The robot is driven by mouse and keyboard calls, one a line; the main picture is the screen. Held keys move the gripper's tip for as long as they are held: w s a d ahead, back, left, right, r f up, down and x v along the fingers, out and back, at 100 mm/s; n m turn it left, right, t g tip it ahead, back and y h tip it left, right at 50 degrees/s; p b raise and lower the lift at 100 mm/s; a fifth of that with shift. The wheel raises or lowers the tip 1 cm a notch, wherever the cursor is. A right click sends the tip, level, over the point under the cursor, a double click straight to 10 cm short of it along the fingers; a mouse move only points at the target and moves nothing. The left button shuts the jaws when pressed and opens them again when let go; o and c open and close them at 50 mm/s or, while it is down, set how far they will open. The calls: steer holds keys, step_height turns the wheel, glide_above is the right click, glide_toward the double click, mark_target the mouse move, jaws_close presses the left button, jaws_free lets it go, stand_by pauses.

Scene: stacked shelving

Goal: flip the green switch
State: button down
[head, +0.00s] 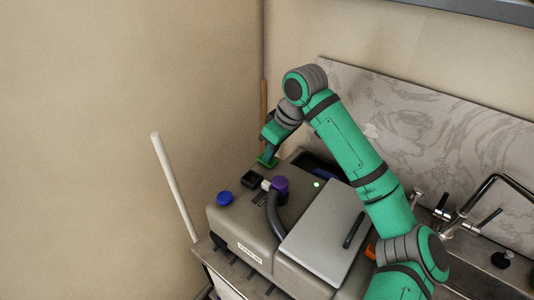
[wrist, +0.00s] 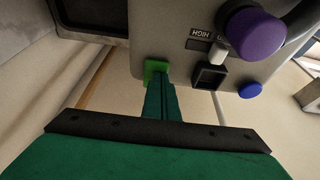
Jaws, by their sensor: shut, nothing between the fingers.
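The green switch (wrist: 156,67) is a small green block on the edge of the grey machine in the wrist view. In the head view it shows as a green patch (head: 268,163) at the machine's back left. My gripper (wrist: 157,80) is shut, its green fingers together and empty, with the tips at the switch. The fingertips seem to touch the switch or lie right against it; the contact point is partly hidden. In the head view my gripper (head: 269,156) points down at the switch.
The grey machine (head: 235,222) also carries a blue knob (head: 224,198), a black square socket (head: 251,181) and a purple knob (head: 280,184). A white pole (head: 174,186) leans at left. A sink tap (head: 466,205) stands at right. A wall rises close behind.

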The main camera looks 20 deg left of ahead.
steer(key=shift+r, duration=0.5)
steer(key=v, duration=1.3)
steer(key=shift+a, duration=0.15)
steer(key=shift+f, duration=0.1)
